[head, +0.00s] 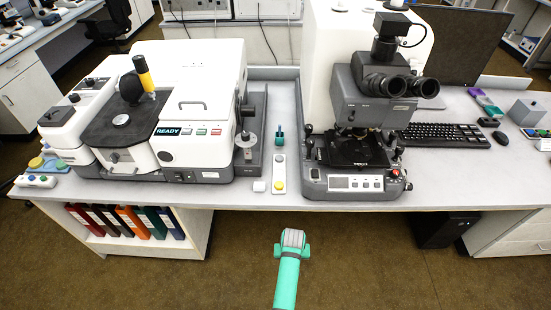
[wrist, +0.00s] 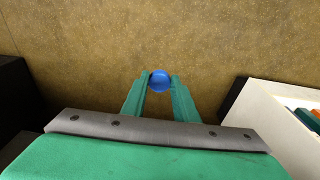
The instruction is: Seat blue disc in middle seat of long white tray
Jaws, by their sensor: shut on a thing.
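The blue disc (wrist: 160,80) is held between the two fingertips of my gripper (wrist: 160,83) in the wrist view, with bare floor below it. In the head view my arm's teal and grey end (head: 292,240) is over the floor in front of the desk; the fingers and disc are hidden there. The long white tray (head: 279,174) lies on the desk between the two instruments, beyond my gripper. A yellow disc sits at its near end. A pale round shape shows at its far end, too small to make out. The middle seat looks empty.
A white instrument (head: 205,125) with a READY display stands left of the tray, a microscope (head: 360,150) right of it. Binders (head: 125,220) fill a shelf below.

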